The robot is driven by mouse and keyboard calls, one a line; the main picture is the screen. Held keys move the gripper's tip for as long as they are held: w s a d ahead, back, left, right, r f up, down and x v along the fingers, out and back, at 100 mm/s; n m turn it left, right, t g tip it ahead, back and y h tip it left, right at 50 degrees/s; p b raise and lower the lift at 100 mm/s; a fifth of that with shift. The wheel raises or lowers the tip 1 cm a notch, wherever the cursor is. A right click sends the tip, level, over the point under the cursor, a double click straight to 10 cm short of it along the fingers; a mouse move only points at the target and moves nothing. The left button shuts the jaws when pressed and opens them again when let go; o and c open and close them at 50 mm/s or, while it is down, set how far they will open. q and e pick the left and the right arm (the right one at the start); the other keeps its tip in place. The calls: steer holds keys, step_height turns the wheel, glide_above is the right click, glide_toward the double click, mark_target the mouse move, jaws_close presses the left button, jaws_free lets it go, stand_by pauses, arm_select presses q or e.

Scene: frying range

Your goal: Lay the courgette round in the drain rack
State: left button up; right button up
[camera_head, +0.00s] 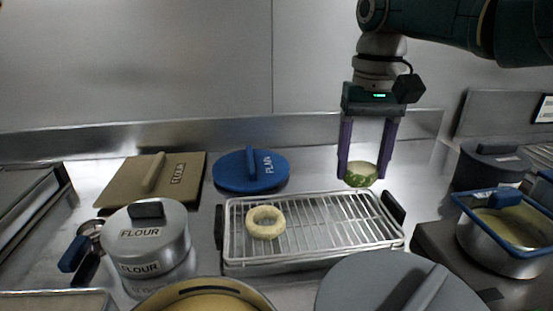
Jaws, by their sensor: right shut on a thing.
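My right gripper (363,175) points down over the back right of the drain rack (310,228). Its purple fingers are shut on the courgette round (361,174), a pale green disc with a dark green speckled rim. The round seems to be held above the rack's far edge; its exact height is hard to tell. The drain rack is a wire grid on a metal tray with dark handles at both ends. A pale ring (265,222) lies on its left part. My left gripper is not in view.
A flour pot (147,240) stands left of the rack, with a flour board (158,183) and a blue "PLAIN" lid (251,170) behind. A grey lid (398,287) is in front. A blue-rimmed pot (505,240) stands right. The rack's middle and right are bare.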

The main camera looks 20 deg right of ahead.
mark_target(352, 219)
step_height(352, 219, down, 8)
steer(key=b, duration=0.6)
steer(key=shift+r+b, duration=0.15)
steer(key=shift+b, duration=0.2)
steer(key=o, duration=1)
